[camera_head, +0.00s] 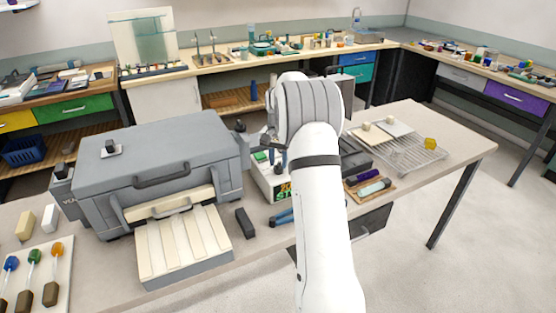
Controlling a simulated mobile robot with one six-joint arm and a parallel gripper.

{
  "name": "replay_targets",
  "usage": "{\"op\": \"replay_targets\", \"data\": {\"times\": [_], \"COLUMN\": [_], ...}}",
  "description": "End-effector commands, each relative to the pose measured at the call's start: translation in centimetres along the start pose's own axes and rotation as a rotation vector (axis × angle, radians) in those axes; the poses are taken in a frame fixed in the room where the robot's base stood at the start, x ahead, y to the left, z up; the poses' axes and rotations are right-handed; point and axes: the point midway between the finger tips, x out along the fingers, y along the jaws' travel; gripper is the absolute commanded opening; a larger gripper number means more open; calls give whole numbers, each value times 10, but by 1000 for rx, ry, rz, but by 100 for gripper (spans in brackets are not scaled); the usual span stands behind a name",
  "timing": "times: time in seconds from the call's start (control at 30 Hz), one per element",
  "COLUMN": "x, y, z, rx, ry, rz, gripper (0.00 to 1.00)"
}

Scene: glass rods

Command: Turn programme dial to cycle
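A small pale control box (262,180) stands on the bench just right of the grey kiln (150,165). It has a green button (261,156) on top and lit green and orange characters on its front. My white arm covers its right part. I cannot make out the programme dial or its setting for certain. My gripper (274,150) is mostly hidden by my own arm; only dark parts show beside the wrist, above or near the box. Whether it touches anything, or is open or shut, cannot be told.
A ribbed cream tray (185,243) sits before the kiln, with a dark block (245,223) to its right. Coloured glass pieces on sticks (34,258) lie at left. A wire rack (410,156) stands at right.

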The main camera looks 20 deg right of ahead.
Motion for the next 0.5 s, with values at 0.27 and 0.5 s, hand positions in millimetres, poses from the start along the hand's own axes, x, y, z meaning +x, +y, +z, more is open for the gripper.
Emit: {"op": "replay_targets", "data": {"times": [0.27,0.5], "x": [0,-27], "y": [0,0], "z": [0,0], "rx": [-1,-1], "ry": [-1,2], "rz": [1,-1], "gripper": [33,33]}}
